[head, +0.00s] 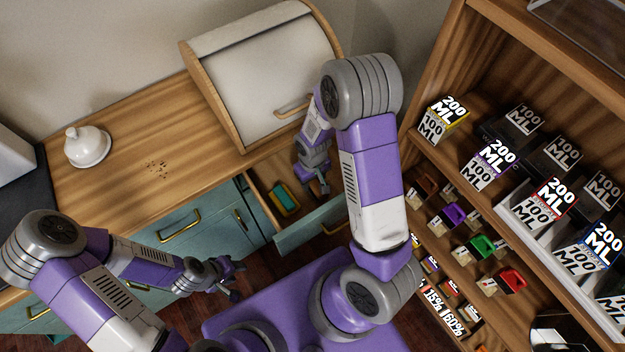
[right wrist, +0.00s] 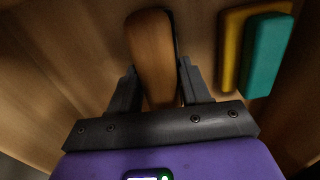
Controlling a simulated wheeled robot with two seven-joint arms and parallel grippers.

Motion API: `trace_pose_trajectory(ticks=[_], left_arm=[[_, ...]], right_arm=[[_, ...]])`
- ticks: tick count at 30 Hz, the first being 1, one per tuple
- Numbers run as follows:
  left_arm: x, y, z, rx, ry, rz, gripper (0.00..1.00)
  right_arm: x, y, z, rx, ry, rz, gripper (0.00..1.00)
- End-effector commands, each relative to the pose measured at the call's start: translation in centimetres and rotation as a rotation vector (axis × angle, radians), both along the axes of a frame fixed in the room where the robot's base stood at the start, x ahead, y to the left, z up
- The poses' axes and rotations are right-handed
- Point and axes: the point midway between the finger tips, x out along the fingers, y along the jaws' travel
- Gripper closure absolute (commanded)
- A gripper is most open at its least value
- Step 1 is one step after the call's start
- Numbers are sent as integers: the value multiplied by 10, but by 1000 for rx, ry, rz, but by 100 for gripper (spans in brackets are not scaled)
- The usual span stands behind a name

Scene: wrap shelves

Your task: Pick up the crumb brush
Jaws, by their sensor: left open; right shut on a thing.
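The crumb brush (right wrist: 152,48) shows in the right wrist view as a rounded brown wooden piece with a dark edge along its right side. It lies between the two fingers of my right gripper (right wrist: 158,90), which is shut on it. In the head view my right gripper (head: 318,186) reaches down into the open drawer (head: 312,226), and the brush is hard to make out there. My left gripper (head: 228,280) is open and empty, low in front of the teal cabinets.
A yellow and teal sponge (head: 285,199) lies in the drawer, left of my right gripper. Dark crumbs (head: 158,169) lie on the wooden counter (head: 115,200) near a white lidded dish (head: 87,146). A bread box (head: 262,65) stands behind. Stocked shelves (head: 452,180) rise at right.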

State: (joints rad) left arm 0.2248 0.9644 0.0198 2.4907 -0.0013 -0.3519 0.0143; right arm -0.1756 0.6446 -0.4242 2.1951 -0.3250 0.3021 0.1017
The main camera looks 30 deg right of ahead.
Motion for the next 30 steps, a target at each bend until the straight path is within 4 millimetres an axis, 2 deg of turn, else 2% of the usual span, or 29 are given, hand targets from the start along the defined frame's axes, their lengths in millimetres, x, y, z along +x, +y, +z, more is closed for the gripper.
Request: trace_pose_trajectory(ticks=[5, 8, 11, 21, 25, 30], left_arm=[[0, 0, 4, 0, 0, 0, 57], [0, 0, 9, 0, 0, 0, 57], [0, 0, 16, 0, 0, 0, 57], [0, 0, 47, 0, 0, 0, 57], [0, 0, 54, 0, 0, 0, 57], [0, 0, 59, 0, 0, 0, 57]], right_arm=[[0, 0, 9, 0, -2, 0, 84], [1, 0, 22, 0, -3, 0, 84], [1, 0, 43, 0, -5, 0, 84], [1, 0, 131, 1, -5, 2, 84], [1, 0, 155, 1, -4, 1, 84], [1, 0, 175, 0, -3, 0, 84]])
